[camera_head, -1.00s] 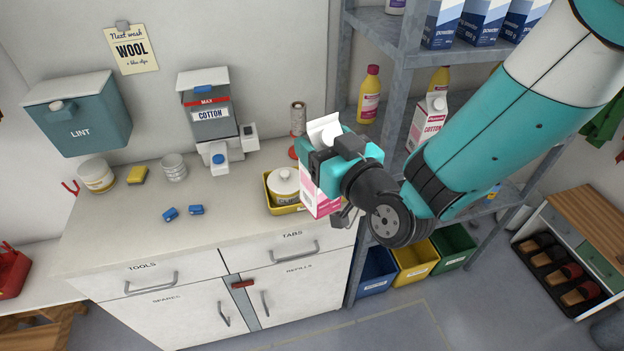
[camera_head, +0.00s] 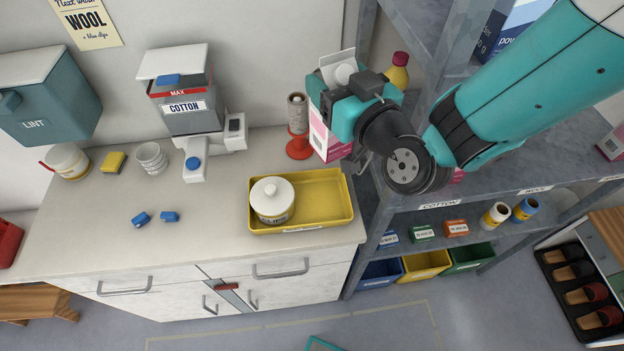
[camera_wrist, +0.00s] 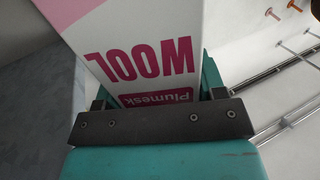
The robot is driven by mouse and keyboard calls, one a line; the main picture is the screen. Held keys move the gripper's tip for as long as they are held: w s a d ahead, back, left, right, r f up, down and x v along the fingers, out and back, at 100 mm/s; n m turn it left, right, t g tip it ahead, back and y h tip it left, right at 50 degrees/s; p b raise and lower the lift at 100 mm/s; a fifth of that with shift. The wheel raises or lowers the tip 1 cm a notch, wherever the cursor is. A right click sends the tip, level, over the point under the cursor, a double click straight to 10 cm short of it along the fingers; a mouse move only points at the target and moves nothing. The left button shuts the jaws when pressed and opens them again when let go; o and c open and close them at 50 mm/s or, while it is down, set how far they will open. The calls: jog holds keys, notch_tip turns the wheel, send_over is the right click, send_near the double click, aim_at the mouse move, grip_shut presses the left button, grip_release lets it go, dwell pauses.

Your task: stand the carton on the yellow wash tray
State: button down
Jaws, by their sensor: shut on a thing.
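A pink and white carton (camera_head: 327,139) is held in my gripper (camera_head: 352,100), upright or nearly so, at the back right of the counter. In the wrist view the carton (camera_wrist: 135,50) reads "WOOL" and "Plumesk", and my gripper (camera_wrist: 160,115) is shut on it. The yellow wash tray (camera_head: 325,200) lies on the counter's right end, below and in front of the carton. A white lidded pot labelled "CLIPS" (camera_head: 272,201) stands in its left part. The tray's right part is bare. The carton's base shows above or behind the tray; the exact gap is unclear.
A red-based spool holder (camera_head: 298,143) stands just left of the carton. The cotton dispenser (camera_head: 188,110) is further left. Grey shelving (camera_head: 440,200) with small boxes and bottles rises to the right. Blue clips (camera_head: 155,218) lie on the open counter.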

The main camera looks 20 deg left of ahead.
aim_at(342, 155)
jog(key=f+b, duration=1.3)
jog(key=f, duration=0.1)
jog(key=shift+w+d+f, duration=0.1)
jog(key=shift+w+f, duration=0.1)
jog(key=shift+w, duration=0.05)
notch_tip(342, 155, down, 5)
jog(key=b, duration=0.5)
jog(key=shift+f+b, duration=0.2)
jog(key=shift+b, duration=0.1)
jog(key=shift+f, duration=0.2)
jog(key=shift+c, duration=1)
grip_release()
jog(key=shift+s+r, duration=0.1)
jog(key=shift+s, duration=0.05)
